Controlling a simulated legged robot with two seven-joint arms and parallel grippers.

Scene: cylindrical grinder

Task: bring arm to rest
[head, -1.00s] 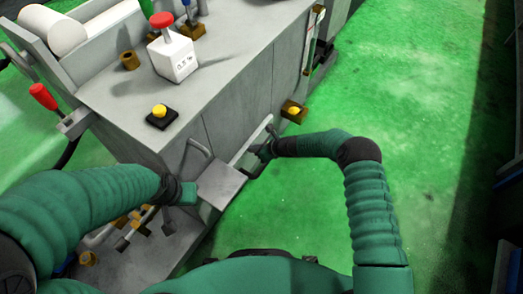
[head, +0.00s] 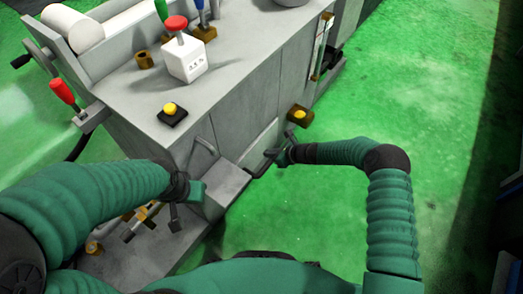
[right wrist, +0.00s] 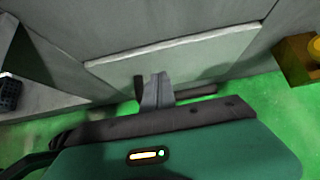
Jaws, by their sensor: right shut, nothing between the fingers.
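My right gripper (head: 266,164) is in front of the grey grinder's (head: 250,80) front side, near a pale panel. In the right wrist view its fingers (right wrist: 156,91) are together with nothing between them, and the pale panel (right wrist: 180,60) is behind them. I cannot tell whether they touch it. The right arm is bent at the elbow over the green floor. My left gripper (head: 190,190) is low at the left, by a grey box-like ledge (head: 224,187) of the machine. Its fingers are too small and partly hidden to read.
On the grinder top are a white box with a red knob (head: 186,58) and a yellow button on a black base (head: 172,114). A brown block with a yellow button (head: 300,116) juts from the front side. The green floor (head: 440,100) at the right is clear.

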